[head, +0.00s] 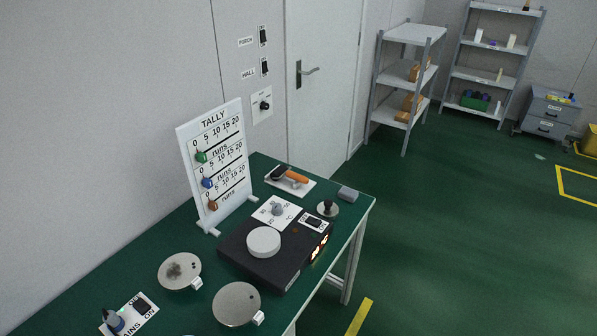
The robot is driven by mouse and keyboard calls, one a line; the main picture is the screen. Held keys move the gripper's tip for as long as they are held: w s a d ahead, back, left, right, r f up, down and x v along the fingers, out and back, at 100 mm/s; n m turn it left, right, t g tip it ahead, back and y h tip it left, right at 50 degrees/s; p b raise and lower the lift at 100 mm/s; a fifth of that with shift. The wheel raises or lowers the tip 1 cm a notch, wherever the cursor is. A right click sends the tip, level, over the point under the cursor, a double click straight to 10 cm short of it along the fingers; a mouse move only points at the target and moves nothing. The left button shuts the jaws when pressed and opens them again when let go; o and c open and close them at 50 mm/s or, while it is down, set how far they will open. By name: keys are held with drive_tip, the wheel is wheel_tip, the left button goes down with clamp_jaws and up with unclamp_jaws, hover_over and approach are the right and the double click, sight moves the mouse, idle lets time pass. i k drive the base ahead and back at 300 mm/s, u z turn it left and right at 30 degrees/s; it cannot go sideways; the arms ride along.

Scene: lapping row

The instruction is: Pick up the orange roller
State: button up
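The orange roller (294,176) lies on a white plate (303,191) near the far end of the green-topped table. What looks like its orange handle points right, and a dark part shows at its left end. My gripper is not in view, so its state and its distance from the roller do not show.
A black machine (258,262) with a white disc on top stands in front of the roller. A tally board (213,165) stands to the left. A small grey block (347,194) and a round knobbed piece (327,209) are nearby. Green floor (450,230) lies open to the right.

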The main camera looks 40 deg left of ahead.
sight(302, 179)
drive_tip(key=z, duration=0.05)
drive_tip(key=i, duration=2.75)
drive_tip(key=u, duration=2.5)
